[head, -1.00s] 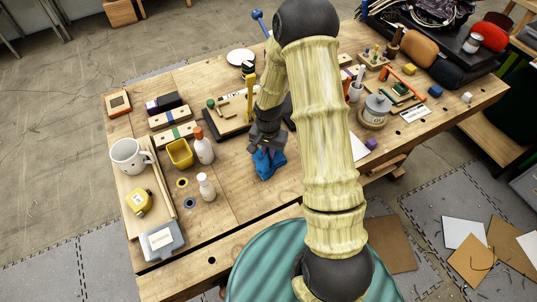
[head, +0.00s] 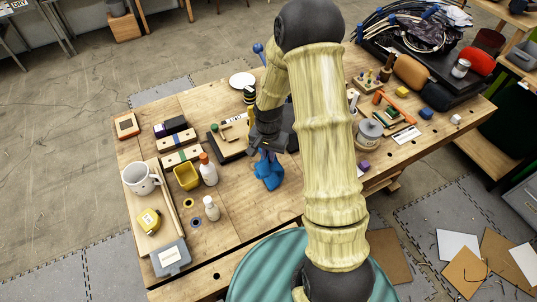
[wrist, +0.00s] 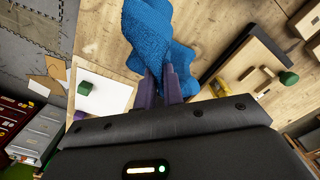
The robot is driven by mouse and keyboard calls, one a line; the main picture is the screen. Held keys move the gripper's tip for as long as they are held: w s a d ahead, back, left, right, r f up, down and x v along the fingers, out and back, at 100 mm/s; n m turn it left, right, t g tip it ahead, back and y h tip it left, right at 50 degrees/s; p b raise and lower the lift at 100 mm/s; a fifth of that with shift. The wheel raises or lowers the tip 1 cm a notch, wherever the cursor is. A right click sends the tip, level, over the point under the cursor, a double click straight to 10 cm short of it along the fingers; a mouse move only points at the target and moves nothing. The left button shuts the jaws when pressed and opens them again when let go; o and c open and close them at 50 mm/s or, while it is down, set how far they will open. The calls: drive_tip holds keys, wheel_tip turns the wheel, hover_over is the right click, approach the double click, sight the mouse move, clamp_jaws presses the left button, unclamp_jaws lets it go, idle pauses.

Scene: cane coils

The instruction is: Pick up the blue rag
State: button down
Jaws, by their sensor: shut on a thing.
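The blue rag (head: 268,175) is bunched under my gripper (head: 266,153) in the head view, over the middle of the wooden table (head: 235,205). In the wrist view the textured rag (wrist: 155,35) is pinched between the purple fingers of my gripper (wrist: 168,72). The rag bulges out past the fingertips. My gripper is shut on it. It looks raised from the tabletop, but I cannot tell how far its lower edge is from the wood. My arm hides part of the table to the right.
A white bottle with an orange cap (head: 208,172), a small white bottle (head: 211,209) and a yellow bin (head: 187,177) stand left of the rag. A black tray with wooden parts (head: 228,148) lies behind. Bare wood lies in front.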

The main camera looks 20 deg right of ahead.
wheel_tip(320, 180, up, 9)
drive_tip(key=p, duration=0.6)
drive_tip(key=w+f+n+b, duration=0.1)
drive_tip(key=f+n+b, duration=0.1)
drive_tip(key=f, duration=0.3)
drive_tip(key=w+f+n+b, duration=0.2)
drive_tip(key=f+b, duration=0.3)
drive_tip(key=f, duration=0.1)
drive_tip(key=w+f+n+b, duration=0.2)
drive_tip(key=f+b, duration=0.2)
drive_tip(key=f, duration=0.2)
drive_tip(key=shift+a+f, duration=0.1)
drive_tip(key=shift+w+f+n, duration=0.15)
drive_tip(key=shift+f+n, duration=0.3)
drive_tip(key=shift+n, duration=0.05)
drive_tip(key=shift+r, duration=0.1)
